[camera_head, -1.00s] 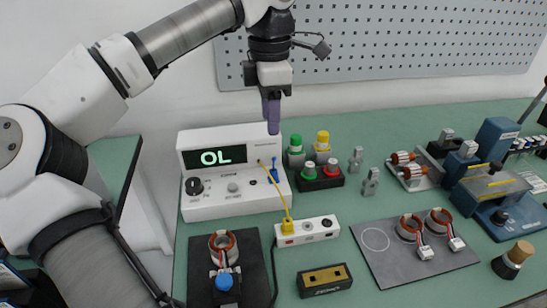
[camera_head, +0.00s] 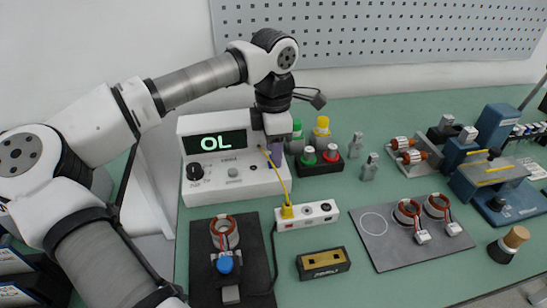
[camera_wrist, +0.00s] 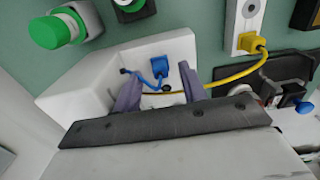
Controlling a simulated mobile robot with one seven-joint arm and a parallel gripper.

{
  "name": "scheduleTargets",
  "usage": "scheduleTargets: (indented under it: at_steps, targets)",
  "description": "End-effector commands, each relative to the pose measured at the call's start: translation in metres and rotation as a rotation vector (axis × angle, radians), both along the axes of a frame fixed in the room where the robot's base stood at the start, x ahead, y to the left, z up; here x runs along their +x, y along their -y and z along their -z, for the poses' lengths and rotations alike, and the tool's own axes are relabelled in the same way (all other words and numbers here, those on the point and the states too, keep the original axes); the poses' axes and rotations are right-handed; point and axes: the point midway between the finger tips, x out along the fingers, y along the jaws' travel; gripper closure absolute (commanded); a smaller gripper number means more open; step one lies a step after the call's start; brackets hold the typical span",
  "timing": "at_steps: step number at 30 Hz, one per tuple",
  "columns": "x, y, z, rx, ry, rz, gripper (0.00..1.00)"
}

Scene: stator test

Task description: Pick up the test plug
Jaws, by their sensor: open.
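Two plugs show; I cannot tell which is the test plug. A blue plug (camera_wrist: 159,67) with a short blue lead is at the white meter (camera_head: 245,180), and in the wrist view it lies between my fingers. A yellow plug (camera_head: 287,211) is in the white socket strip (camera_head: 318,213); it also shows in the wrist view (camera_wrist: 250,41). Its yellow lead runs to the meter. My gripper (camera_head: 277,155) is open and empty, pointing down over the meter's right end, its purple fingers apart around the blue plug in the wrist view (camera_wrist: 160,76). In the head view my gripper hides the blue plug.
Green and yellow knobbed terminals (camera_head: 320,130) stand close to the right of my gripper. A dark plate (camera_head: 205,262) with a coil and blue knob lies in front. A black box (camera_head: 323,263), a plate with two coils (camera_head: 380,254) and a blue fixture (camera_head: 480,180) stand to the right.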

Motion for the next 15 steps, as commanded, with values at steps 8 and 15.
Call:
scheduleTargets:
  at_steps: [8, 15]
  targets:
    - [-0.0003, -0.0005, 0.0142, 0.000, 0.000, -0.001, 0.58]
    - [-0.0003, -0.0006, 0.0140, 0.000, 0.000, -0.001, 0.83]
